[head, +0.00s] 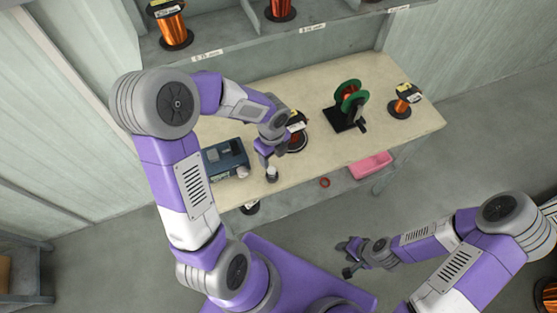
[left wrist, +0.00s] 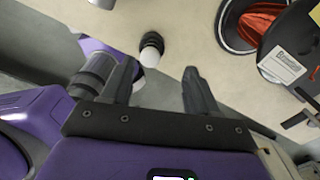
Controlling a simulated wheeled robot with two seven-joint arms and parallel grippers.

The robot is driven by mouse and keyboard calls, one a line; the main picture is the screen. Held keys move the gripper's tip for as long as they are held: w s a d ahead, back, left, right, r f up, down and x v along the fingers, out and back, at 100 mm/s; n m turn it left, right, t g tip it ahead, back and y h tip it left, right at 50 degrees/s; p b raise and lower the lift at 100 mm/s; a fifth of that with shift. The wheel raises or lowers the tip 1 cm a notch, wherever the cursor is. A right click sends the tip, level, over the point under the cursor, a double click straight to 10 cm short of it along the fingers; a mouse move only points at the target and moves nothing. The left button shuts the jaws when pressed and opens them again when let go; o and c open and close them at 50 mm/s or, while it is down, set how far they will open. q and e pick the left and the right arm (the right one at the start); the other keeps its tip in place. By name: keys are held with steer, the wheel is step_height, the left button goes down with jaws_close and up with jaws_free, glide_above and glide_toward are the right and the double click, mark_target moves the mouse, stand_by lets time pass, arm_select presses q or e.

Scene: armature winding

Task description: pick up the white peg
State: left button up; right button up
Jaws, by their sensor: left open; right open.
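The white peg (left wrist: 149,58) has a black ringed end and is near the left fingertip in the left wrist view. In the head view a small black and white piece (head: 271,174), which looks like the same peg, stands near the table's front edge. My left gripper (head: 268,159) is just above and behind it, open and empty. In the left wrist view the jaws of my left gripper (left wrist: 160,70) are apart, with the peg beyond them, left of their middle. My right gripper (head: 344,259) is open and empty, away from the table over the floor.
A blue-grey box (head: 225,158) stands left of the peg, with a small white piece (head: 243,172) by it. A wire spool (head: 297,141) lies close to my left gripper. A black stand with a green-flanged spool (head: 350,104) is further right. The table's front right is clear.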

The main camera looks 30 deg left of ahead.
mark_target(272, 169)
arm_select(q)
steer(key=shift+s+d+f+b, duration=0.1)
steer(key=shift+s+f+b, duration=0.35)
steer(key=shift+s+f, duration=0.55)
steer(key=f, duration=0.1)
steer(key=f+b, duration=0.1)
steer(key=f, duration=0.2)
steer(key=shift+w+d+f, duration=0.1)
steer(key=shift+w, duration=0.15)
steer(key=shift+f+b, duration=0.25)
steer(key=shift+b, duration=0.05)
steer(key=shift+r, duration=0.1)
jaws_close()
arm_select(e)
steer(key=shift+s+f, duration=0.3)
steer(key=shift+f, duration=0.3)
steer(key=shift+s+f, duration=0.25)
steer(key=shift+f, duration=0.3)
arm_select(q)
step_height(272, 169, up, 10)
steer(key=p, duration=0.3)
arm_select(e)
step_height(272, 169, up, 3)
steer(key=shift+r, duration=0.15)
